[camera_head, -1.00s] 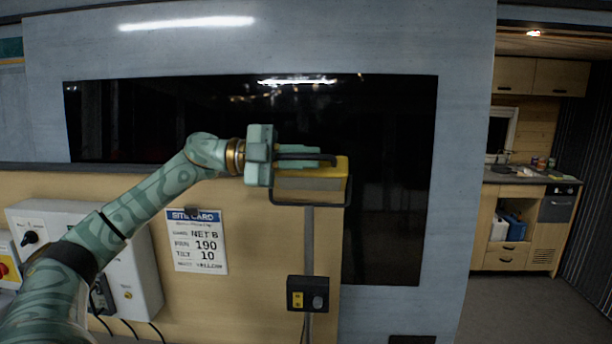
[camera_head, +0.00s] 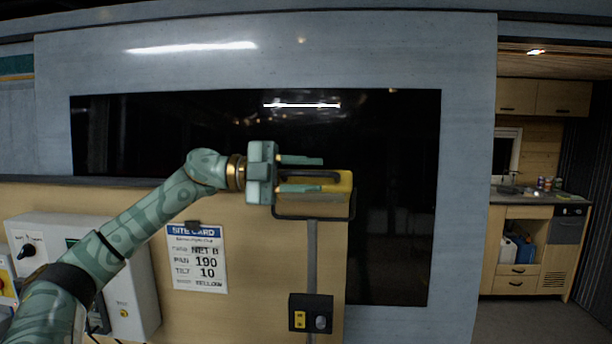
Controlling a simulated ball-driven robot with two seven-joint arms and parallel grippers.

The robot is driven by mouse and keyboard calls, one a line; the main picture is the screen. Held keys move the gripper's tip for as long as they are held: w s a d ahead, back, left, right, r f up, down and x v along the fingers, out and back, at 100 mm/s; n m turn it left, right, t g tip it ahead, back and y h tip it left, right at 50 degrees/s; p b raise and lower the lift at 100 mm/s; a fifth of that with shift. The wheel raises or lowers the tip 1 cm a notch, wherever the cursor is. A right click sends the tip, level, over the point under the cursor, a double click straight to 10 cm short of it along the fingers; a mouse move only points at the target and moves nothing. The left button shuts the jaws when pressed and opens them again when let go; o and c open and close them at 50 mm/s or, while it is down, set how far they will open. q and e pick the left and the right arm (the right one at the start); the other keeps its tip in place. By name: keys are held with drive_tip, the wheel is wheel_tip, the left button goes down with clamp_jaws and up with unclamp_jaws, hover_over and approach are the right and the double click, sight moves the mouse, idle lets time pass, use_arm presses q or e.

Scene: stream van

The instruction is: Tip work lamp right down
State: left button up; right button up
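The work lamp (camera_head: 341,184) has a yellow body with a dark handle (camera_head: 318,175) along its top. It sits in a dark bracket (camera_head: 315,218) on a grey post in front of the wooden panel. My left gripper (camera_head: 319,173) is open at the lamp's top left. One finger is above the handle and the other is below or in front of it, so the handle shows between them. I cannot tell whether a finger touches the lamp. The lamp's left end is partly hidden by the gripper. My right gripper is not in view.
A switch box (camera_head: 311,313) is low on the post. A white control box (camera_head: 75,240) is at the left. A dark window (camera_head: 390,200) is behind. A kitchen unit (camera_head: 530,240) stands at the right.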

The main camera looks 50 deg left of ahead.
use_arm(q)
drive_tip(key=shift+a, duration=0.1)
drive_tip(key=shift+s+a+f+b, duration=0.1)
drive_tip(key=shift+s+a+b, duration=0.1)
drive_tip(key=shift+s+b, duration=0.1)
drive_tip(key=b+v, duration=0.3)
drive_tip(key=v, duration=1.2)
drive_tip(key=shift+s+a, duration=0.15)
drive_tip(key=shift+a, duration=0.1)
